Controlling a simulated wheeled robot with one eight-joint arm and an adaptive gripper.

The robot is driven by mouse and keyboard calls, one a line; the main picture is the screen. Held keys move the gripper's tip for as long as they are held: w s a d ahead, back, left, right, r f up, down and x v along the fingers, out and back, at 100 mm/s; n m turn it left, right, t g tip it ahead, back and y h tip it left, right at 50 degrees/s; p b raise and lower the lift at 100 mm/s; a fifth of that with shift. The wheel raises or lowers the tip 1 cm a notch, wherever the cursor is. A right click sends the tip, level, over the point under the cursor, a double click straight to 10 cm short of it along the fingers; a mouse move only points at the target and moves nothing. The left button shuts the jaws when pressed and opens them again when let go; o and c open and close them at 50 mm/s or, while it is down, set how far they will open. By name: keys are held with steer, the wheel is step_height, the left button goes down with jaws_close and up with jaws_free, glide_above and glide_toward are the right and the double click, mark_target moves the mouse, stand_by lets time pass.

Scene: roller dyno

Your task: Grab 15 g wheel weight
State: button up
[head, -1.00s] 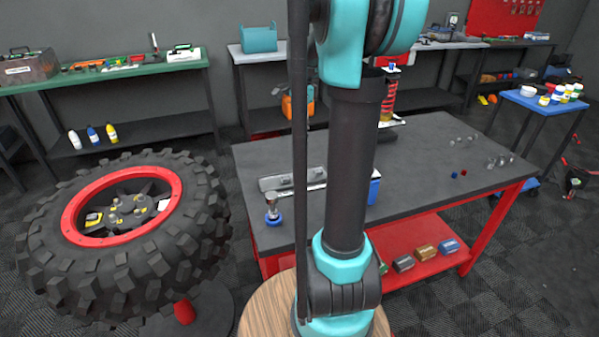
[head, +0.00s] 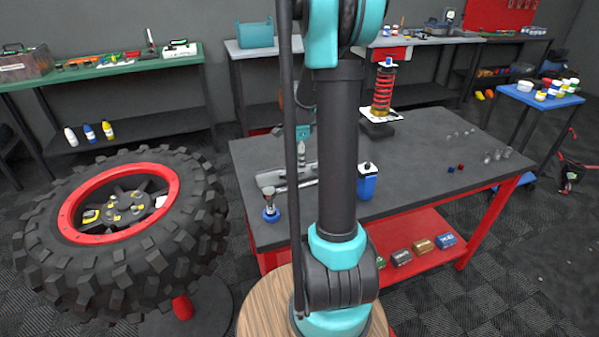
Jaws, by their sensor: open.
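A light grey tray (head: 268,180) lies on the dark top of the red workbench, left of my arm. Small grey pieces lie in it and may be wheel weights; I cannot read any marking, so I cannot tell which is 15 g. My gripper (head: 301,164) shows small and partly hidden behind my arm, over the tray's back part. It is open, with nothing visibly held. Its exact height above the tray is hard to judge.
A blue-based tool (head: 271,214) stands at the bench's front left corner. A blue container (head: 367,183) stands right of my arm, with a red spring assembly (head: 382,90) behind. The bench's middle right is mostly clear.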

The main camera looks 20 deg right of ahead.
steer(key=shift+f, duration=1.4)
steer(key=shift+c, duration=0.5)
steer(key=c, duration=0.8)
steer(key=shift+r, duration=0.15)
